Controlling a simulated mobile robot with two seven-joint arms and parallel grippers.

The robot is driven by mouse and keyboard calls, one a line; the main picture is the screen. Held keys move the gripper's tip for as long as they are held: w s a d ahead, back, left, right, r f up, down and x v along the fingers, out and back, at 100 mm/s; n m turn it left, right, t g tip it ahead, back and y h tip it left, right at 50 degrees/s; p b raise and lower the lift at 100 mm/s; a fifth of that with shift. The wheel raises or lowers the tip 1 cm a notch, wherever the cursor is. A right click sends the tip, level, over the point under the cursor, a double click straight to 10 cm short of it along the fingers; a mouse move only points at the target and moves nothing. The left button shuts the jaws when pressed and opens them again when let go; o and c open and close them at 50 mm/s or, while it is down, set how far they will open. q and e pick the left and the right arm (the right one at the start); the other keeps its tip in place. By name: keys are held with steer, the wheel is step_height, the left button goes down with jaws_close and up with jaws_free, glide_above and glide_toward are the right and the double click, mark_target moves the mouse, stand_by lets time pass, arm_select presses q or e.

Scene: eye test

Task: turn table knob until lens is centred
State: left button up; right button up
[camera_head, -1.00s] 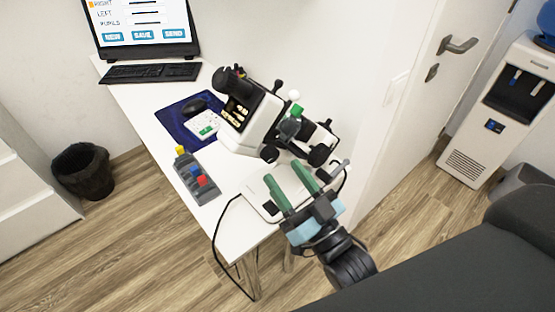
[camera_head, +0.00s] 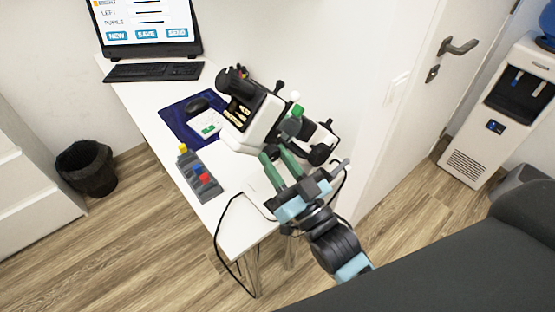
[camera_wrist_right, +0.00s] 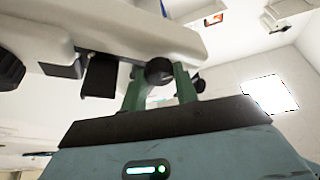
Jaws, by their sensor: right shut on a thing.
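The lens meter (camera_head: 256,122), a white and black instrument with an eyepiece, stands on the white table (camera_head: 222,212). My right gripper (camera_head: 274,153) has green fingers that reach to the lower front of the instrument. In the right wrist view, a dark round knob (camera_wrist_right: 158,70) under the instrument's white body sits between the fingers of the right gripper (camera_wrist_right: 160,78), which is shut on it. In the head view the fingers largely hide this knob. I cannot make out the lens or whether it is centred. My left gripper is not in view.
A grey box with coloured buttons (camera_head: 198,176) lies near the table's left edge. A mouse (camera_head: 197,105), blue mat (camera_head: 180,127), keyboard (camera_head: 153,72) and screen (camera_head: 146,30) are behind. A cable (camera_head: 217,240) hangs off the front. A dark sofa (camera_head: 450,250) is at lower right.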

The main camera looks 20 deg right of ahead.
steer(key=shift+a+r+m+h+p, duration=0.15)
steer(key=shift+m+h+p, duration=0.5)
steer(key=shift+m, duration=0.65)
steer(key=shift+f, duration=0.2)
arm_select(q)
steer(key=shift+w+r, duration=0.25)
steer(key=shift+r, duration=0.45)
arm_select(e)
steer(key=o, duration=1)
steer(key=shift+c, duration=0.2)
steer(key=shift+s, duration=0.1)
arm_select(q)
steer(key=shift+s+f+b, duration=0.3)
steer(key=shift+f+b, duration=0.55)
arm_select(e)
steer(key=v, duration=0.7)
steer(key=shift+s, duration=0.3)
